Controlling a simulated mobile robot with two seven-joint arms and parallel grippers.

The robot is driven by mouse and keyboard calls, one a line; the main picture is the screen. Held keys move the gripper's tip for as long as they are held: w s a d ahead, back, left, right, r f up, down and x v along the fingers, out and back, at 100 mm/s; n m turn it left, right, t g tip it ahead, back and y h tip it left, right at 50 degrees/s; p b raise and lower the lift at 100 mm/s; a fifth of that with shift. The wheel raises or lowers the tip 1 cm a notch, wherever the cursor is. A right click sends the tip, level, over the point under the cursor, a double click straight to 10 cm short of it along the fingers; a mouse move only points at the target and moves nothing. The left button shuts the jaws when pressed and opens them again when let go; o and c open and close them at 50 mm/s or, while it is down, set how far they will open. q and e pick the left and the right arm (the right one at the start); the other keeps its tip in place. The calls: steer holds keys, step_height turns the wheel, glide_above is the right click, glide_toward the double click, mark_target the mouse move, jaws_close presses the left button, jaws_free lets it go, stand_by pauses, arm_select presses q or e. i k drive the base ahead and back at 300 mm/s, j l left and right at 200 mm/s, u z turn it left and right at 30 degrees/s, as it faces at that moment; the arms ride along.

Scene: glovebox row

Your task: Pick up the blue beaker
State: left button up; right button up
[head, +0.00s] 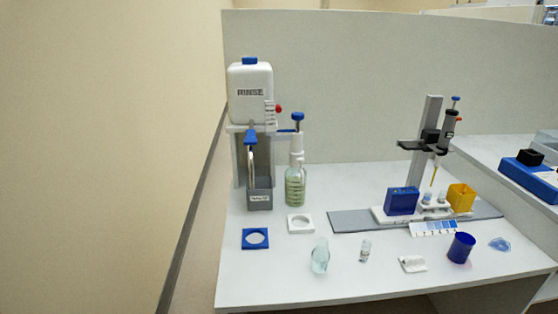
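The blue beaker (461,247) is a small dark blue cup. It stands on the white table at the front right in the head view, in front of the colour strip card (433,228). Nothing holds it. Neither of my grippers shows in the head view.
A white rinse tank (250,92) on a stand and a pump bottle (295,183) are at the back left. A pipette stand (431,130) rises behind the beaker, near a yellow box (462,197). A small clear vial (365,251) and a blue patch (500,244) lie nearby.

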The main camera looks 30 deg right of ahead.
mark_target(462, 246)
steer(key=z, duration=2.1)
